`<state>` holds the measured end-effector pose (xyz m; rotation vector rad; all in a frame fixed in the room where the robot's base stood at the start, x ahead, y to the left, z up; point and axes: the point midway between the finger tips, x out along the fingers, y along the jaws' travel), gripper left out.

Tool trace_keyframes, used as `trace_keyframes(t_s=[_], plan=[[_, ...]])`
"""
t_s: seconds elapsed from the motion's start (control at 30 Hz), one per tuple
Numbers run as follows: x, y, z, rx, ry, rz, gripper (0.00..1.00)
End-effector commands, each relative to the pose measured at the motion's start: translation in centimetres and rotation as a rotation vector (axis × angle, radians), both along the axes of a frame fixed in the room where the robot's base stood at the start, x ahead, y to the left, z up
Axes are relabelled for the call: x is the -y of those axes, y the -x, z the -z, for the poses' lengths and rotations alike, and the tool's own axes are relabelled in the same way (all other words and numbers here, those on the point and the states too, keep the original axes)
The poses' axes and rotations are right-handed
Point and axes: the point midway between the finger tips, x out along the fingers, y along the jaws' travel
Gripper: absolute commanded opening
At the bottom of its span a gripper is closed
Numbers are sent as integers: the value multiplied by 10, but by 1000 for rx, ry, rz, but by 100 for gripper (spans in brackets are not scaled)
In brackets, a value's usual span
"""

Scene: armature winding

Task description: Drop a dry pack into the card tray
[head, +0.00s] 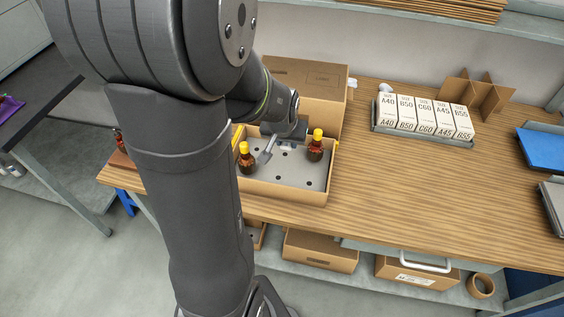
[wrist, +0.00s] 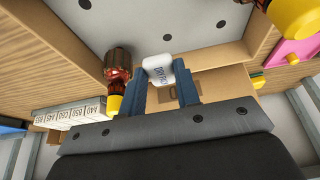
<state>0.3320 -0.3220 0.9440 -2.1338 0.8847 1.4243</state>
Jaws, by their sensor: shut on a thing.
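The card tray (head: 262,192) is a shallow cardboard box on the bench with a grey, holed insert (head: 300,172); the insert also shows in the wrist view (wrist: 190,30). Two dark red armatures with yellow ends stand in it, one at left (head: 247,160) and one at right (head: 315,147). My gripper (head: 266,152) is over the tray between them. In the wrist view, its blue fingers (wrist: 160,88) are shut on a small white dry pack (wrist: 158,68) with dark lettering. The pack's gap above the insert is hard to judge. My arm hides part of the tray's left side.
A grey rack of labelled white cartons (head: 425,115) and a cardboard divider (head: 478,97) are farther right. The bench between tray and rack is clear.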

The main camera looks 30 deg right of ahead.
Motion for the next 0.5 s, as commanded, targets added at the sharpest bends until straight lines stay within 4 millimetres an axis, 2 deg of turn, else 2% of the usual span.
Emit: trace_keyframes(t_s=[0.2,0.5], plan=[[-1,0,24,-2,-2,-1,0],[0,0,34,0,0,-1,0]])
